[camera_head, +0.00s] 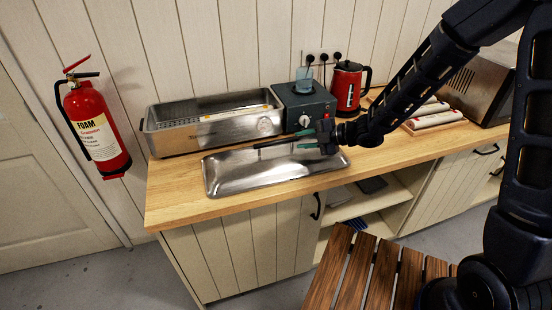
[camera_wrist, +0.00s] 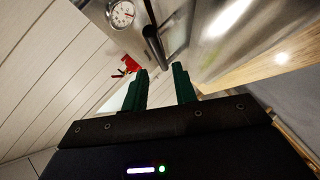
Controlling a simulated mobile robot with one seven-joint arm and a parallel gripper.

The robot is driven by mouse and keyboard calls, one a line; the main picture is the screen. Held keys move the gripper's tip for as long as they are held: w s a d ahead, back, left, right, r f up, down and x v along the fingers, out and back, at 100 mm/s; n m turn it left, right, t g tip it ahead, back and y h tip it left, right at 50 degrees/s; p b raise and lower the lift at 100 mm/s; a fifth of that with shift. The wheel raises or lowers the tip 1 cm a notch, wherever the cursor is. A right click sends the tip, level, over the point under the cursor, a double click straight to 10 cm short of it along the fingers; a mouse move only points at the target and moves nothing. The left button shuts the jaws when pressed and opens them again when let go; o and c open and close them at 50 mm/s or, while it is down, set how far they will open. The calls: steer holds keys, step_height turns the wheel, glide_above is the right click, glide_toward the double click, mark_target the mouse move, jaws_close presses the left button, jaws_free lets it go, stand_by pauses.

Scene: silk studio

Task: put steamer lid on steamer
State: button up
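The steamer (camera_head: 213,131) is a long open metal box at the back of the wooden counter, with a dial on its front; the dial (camera_wrist: 121,14) also shows in the wrist view. The steamer lid (camera_head: 235,174) is a shiny metal cover lying flat on the counter in front of it, with a long black handle (camera_head: 275,145) raised above its middle. My gripper (camera_head: 307,139) is open at the handle's right end. In the wrist view, the handle (camera_wrist: 155,46) lies just ahead of the gap between my green fingers (camera_wrist: 161,75). I cannot tell whether they touch it.
A dark control box (camera_head: 304,108) with a blue container stands at the steamer's right end. A red kettle (camera_head: 347,88) and wrapped rolls (camera_head: 433,118) are farther right. A fire extinguisher (camera_head: 95,128) hangs on the left wall. A slatted wooden table (camera_head: 370,275) stands in front of the counter.

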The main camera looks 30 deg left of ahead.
mark_target(282, 142)
steer(key=x, duration=0.9)
steer(key=shift+s+a, duration=0.15)
steer(key=shift+a, duration=0.2)
jaws_close()
stand_by(1.2)
